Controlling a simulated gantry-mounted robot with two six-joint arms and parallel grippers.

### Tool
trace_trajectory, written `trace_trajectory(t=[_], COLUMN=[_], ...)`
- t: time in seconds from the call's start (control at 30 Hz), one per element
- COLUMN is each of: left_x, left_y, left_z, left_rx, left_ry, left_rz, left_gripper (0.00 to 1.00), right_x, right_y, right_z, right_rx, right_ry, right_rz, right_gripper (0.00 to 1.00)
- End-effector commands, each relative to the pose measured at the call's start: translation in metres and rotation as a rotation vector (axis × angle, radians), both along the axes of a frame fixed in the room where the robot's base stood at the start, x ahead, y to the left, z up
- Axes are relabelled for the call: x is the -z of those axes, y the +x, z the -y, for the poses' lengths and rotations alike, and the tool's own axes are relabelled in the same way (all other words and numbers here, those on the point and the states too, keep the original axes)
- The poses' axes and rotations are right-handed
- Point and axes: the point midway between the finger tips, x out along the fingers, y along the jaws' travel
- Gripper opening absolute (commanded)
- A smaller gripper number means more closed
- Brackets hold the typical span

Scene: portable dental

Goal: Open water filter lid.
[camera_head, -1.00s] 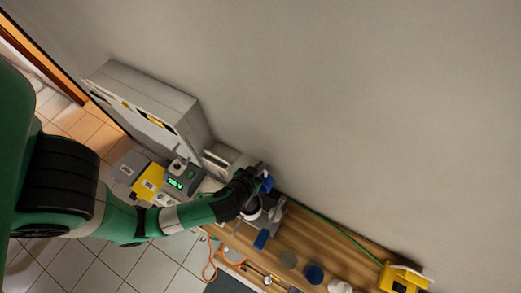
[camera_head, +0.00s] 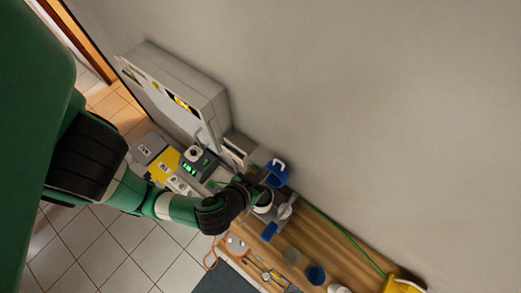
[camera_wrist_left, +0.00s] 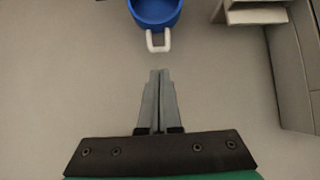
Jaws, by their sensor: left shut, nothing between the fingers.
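The blue water filter lid (camera_head: 272,176) stands tilted up beside the filter body (camera_head: 264,201), toward the wall. Its white handle (camera_head: 279,163) points away from the body. In the left wrist view the round blue lid (camera_wrist_left: 157,10) is at the top edge, partly cut off, with its white handle (camera_wrist_left: 158,46) facing the gripper. My left gripper (camera_wrist_left: 160,72) is shut and empty, its tips a short way from the handle and apart from it. In the head view my left gripper (camera_head: 261,180) is close to the lid and covers part of the filter.
A wooden bench (camera_head: 345,262) runs along the wall. A large grey cabinet (camera_head: 180,90) stands behind my arm. An orange cable (camera_head: 210,262) hangs at the front edge.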

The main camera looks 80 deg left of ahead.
Motion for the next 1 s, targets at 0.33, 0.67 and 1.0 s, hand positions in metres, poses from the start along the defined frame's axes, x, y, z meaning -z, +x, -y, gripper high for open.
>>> trace_trajectory(t=[0.33, 0.67, 1.0], left_x=[-0.009, -0.035, -0.295], left_y=[-0.005, 0.019, 0.09], left_z=[0.004, 0.001, -0.007], left_rx=[-0.002, -0.04, -0.092], left_ry=[-0.001, 0.0, 0.075], left_rz=[0.001, 0.154, 1.297], left_gripper=[0.0, 0.0, 0.0], right_x=[0.0, 0.0, 0.0], right_y=[0.0, 0.0, 0.0], right_z=[0.0, 0.0, 0.0], right_rx=[0.0, 0.0, 0.0], right_ry=[0.0, 0.0, 0.0], right_rz=[0.0, 0.0, 0.0], right_gripper=[0.5, 0.5, 0.5])
